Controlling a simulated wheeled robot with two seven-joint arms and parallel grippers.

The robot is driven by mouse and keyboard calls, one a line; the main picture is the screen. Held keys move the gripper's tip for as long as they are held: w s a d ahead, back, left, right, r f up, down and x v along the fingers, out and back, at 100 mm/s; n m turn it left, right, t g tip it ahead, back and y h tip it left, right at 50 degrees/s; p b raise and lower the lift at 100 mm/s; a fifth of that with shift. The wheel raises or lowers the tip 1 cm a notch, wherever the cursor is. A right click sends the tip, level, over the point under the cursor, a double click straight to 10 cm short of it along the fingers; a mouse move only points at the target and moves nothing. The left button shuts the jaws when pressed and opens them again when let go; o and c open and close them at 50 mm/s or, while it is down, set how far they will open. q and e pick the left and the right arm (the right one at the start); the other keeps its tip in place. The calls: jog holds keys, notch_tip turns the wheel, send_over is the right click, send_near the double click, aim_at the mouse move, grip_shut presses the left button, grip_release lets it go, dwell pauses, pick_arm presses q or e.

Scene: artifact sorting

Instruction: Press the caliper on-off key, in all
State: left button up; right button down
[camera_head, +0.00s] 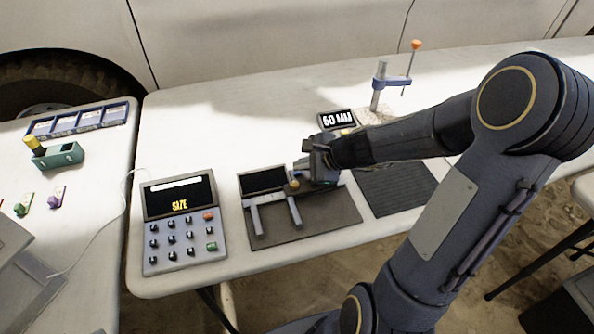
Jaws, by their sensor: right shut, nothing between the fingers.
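The caliper (260,200) lies on a dark mat (335,233) near the middle of the table's front edge, its two jaws pointing toward me. A dark display (262,180) stands at its back edge. My right gripper (297,183) is shut and empty, right at the right end of the caliper. A small orange-brown round part shows by the fingertips. The gripper hides part of the caliper, and I cannot see the on-off key clearly or tell whether the fingers touch it. My left gripper is not in view.
A keypad box (183,240) reading "SIZE" stands left of the mat. A "50 MM" sign (337,120) and a post stand (380,88) with an orange-topped rod are behind. A dark ribbed mat (395,190) lies right. A left table holds a blue rack (80,120) and green holder (58,157).

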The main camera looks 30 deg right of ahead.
jog(key=shift+s+f, duration=0.25)
jog(key=shift+f, duration=0.1)
jog(key=shift+a+r, duration=0.1)
jog(key=shift+r+p, duration=0.15)
jog(key=shift+p, duration=0.2)
notch_tip(320, 180, up, 5)
jog(key=p, duration=0.4)
jog(key=shift+w+r, duration=0.1)
